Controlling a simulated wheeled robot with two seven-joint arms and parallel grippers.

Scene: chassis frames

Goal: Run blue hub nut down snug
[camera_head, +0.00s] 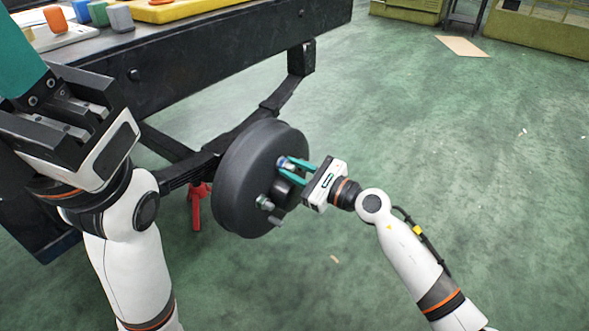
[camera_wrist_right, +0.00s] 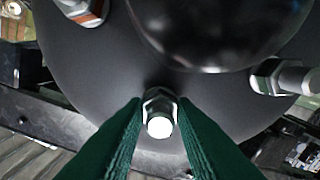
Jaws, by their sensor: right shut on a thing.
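The dark wheel hub drum (camera_head: 240,185) hangs on the axle end, its face toward the right. My right gripper (camera_head: 288,168) reaches in from the right, its teal fingers shut at the blue hub nut (camera_head: 282,161) on the upper part of the face. In the right wrist view the green fingers (camera_wrist_right: 160,135) flank a stud with a hex nut (camera_wrist_right: 160,100) on it; the nut looks grey there, its blue not clear. Whether it seats against the drum is hidden. My left gripper (camera_head: 20,65) is close at the upper left; its fingertips are not clear.
Another nut on a stud (camera_head: 264,202) sits lower on the drum, and one more shows at right in the wrist view (camera_wrist_right: 285,78). An orange-marked nut (camera_wrist_right: 85,10) is at its upper left. The black chassis rail (camera_head: 210,70) runs behind; a red stand (camera_head: 198,205) is below.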

